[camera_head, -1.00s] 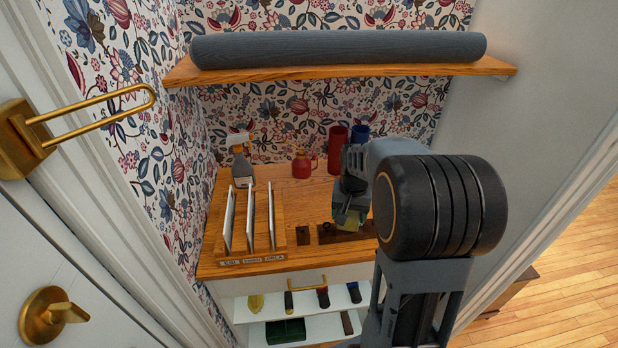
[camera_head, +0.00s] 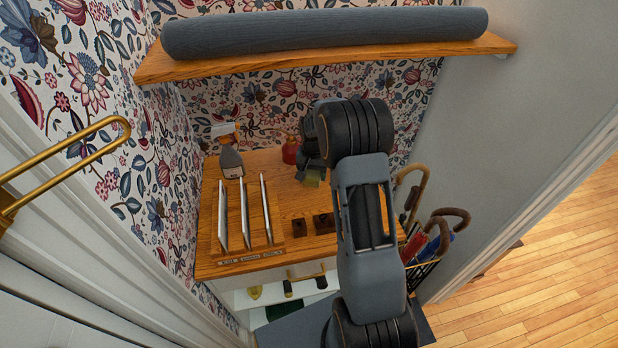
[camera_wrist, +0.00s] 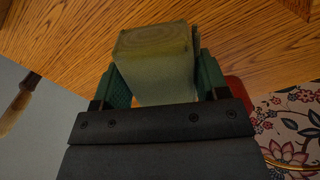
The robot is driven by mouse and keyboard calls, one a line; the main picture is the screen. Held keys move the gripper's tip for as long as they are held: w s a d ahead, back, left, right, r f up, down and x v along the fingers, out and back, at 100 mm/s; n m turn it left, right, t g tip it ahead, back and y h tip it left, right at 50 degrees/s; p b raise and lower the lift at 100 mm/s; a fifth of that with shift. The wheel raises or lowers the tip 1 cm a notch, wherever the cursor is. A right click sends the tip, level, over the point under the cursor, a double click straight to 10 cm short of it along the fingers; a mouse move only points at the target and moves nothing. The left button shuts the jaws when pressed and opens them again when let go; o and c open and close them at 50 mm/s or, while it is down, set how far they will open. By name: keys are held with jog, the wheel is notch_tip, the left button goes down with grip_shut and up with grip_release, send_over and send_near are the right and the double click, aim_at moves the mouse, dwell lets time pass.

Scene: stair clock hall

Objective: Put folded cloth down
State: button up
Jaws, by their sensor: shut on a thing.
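The folded cloth (camera_wrist: 155,65) is a pale yellow-green block in the wrist view. My gripper (camera_wrist: 155,85) is shut on it, with a green pad on each side. In the head view the cloth (camera_head: 313,177) shows as a small greenish patch below my gripper (camera_head: 312,165), over the back middle of the wooden counter (camera_head: 285,225). My arm covers part of that area. I cannot tell whether the cloth touches the counter.
A wooden rack (camera_head: 240,254) with upright white cards stands at the counter's left. Behind are a spray bottle (camera_head: 230,160) and a red can (camera_head: 290,152). A dark wooden block (camera_head: 298,228) is near the front. A shelf (camera_head: 330,58) with a grey roll (camera_head: 320,32) overhangs the back.

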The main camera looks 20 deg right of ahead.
jog(key=shift+w+a+f, duration=0.15)
jog(key=shift+w+f, duration=0.7)
jog(key=shift+f, duration=0.2)
notch_tip(320, 180, down, 3)
jog(key=shift+w+r+p, duration=0.1)
jog(key=shift+r+p, duration=0.05)
jog(key=shift+p, duration=0.6)
jog(key=shift+f, duration=0.25)
jog(key=shift+f, duration=0.1)
jog(key=shift+f+b, duration=0.15)
jog(key=shift+b, duration=0.15)
jog(key=o, duration=0.8)
